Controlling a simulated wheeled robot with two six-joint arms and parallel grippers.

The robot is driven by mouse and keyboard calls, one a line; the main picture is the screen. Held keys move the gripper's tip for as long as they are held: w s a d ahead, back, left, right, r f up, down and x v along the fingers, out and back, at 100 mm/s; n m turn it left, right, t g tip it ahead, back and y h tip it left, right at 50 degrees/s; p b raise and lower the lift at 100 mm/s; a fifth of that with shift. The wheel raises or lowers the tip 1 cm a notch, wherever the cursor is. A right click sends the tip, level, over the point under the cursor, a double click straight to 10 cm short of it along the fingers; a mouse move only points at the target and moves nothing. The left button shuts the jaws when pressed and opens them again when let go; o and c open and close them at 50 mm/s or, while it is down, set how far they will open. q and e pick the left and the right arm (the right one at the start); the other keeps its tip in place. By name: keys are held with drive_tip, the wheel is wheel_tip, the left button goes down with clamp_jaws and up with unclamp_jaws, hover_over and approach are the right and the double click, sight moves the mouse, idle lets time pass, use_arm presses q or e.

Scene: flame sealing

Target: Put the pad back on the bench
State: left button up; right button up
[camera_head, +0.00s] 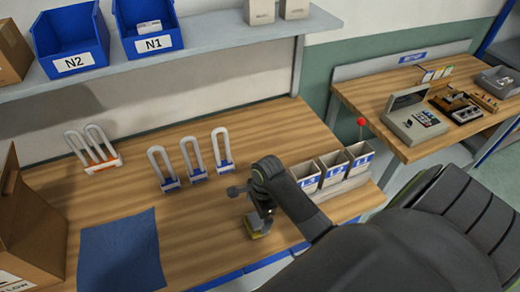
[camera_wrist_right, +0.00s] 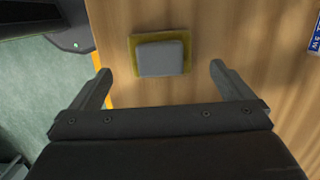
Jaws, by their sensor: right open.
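The pad (camera_wrist_right: 160,55) is a small grey block on a yellow-green base. In the right wrist view it appears to lie flat on the wooden bench (camera_wrist_right: 205,28), near the front edge. In the head view its yellow part (camera_head: 256,236) shows just below my right gripper (camera_head: 256,213), partly hidden by it. My right gripper is open and empty. In the right wrist view its fingertips (camera_wrist_right: 158,70) stand apart to either side of the pad, with no contact seen. My left gripper is not in view.
Several white loops with blue or orange bases stand behind, such as one at the middle (camera_head: 195,158). A blue cloth (camera_head: 122,255) and a cardboard box (camera_head: 30,225) are at left. Labelled bins (camera_head: 333,172) stand right of my gripper. Bare bench lies between cloth and gripper.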

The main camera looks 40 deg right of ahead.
wheel_tip(320, 180, up, 6)
drive_tip(key=shift+d, duration=0.45)
drive_tip(key=shift+s, duration=0.1)
